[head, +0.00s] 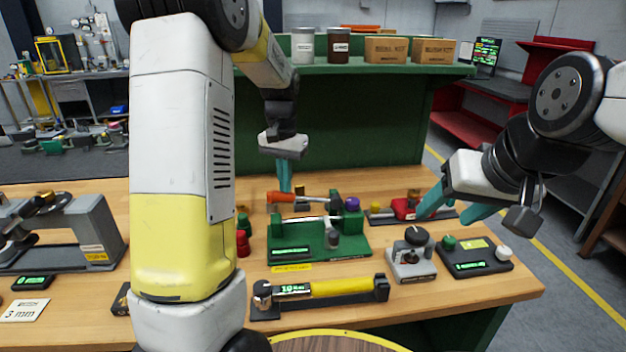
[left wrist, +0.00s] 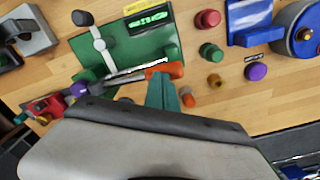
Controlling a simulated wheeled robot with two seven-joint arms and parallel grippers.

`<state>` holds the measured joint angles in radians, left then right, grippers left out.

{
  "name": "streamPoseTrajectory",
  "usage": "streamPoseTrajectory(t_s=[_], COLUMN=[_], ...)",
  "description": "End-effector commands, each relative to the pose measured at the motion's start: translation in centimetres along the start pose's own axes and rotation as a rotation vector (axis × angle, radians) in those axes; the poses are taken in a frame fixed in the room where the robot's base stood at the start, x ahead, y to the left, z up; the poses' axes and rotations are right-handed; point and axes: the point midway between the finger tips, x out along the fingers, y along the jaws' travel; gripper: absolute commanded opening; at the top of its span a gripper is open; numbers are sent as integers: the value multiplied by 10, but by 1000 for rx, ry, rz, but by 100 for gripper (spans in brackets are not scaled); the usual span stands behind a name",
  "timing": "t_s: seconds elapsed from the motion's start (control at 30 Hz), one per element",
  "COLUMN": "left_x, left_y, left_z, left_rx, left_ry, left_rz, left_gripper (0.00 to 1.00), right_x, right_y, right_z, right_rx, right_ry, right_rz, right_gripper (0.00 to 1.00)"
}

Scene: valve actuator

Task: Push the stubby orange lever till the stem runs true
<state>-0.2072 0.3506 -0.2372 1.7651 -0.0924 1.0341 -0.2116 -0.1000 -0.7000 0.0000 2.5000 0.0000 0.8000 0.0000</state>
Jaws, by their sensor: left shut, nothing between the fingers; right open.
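The stubby orange lever (head: 281,197) sticks out to the left from the green fixture (head: 318,239) on the workbench. In the left wrist view the orange lever (left wrist: 165,70) lies right at the tips of my left gripper (left wrist: 162,95). My left gripper (head: 284,178) is shut and empty, pointing down behind or against the lever; I cannot tell if they touch. A pale stem (head: 305,219) runs across the fixture, with a green display (head: 290,250) on its front. My right gripper (head: 455,210) is open and empty, above the right part of the bench.
A yellow-barred tool (head: 335,289) lies in front of the fixture. A grey knob box (head: 411,262) and a dark control box (head: 475,258) stand to the right. Red and green knobs (head: 243,243) sit left of the fixture. A grey press (head: 70,240) stands far left.

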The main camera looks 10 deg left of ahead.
Motion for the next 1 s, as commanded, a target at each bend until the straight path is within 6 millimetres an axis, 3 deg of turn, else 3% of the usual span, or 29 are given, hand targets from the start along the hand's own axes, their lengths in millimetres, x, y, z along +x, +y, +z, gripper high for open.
streamPoseTrajectory(t_s=[1.0], left_x=[-56], left_y=[14], left_z=[-8], left_rx=[1], left_ry=[0], left_rz=[0], left_gripper=[0], right_x=[0], right_y=[0], right_z=[0], right_rx=[0], right_ry=[0], right_rz=[0], right_gripper=[59])
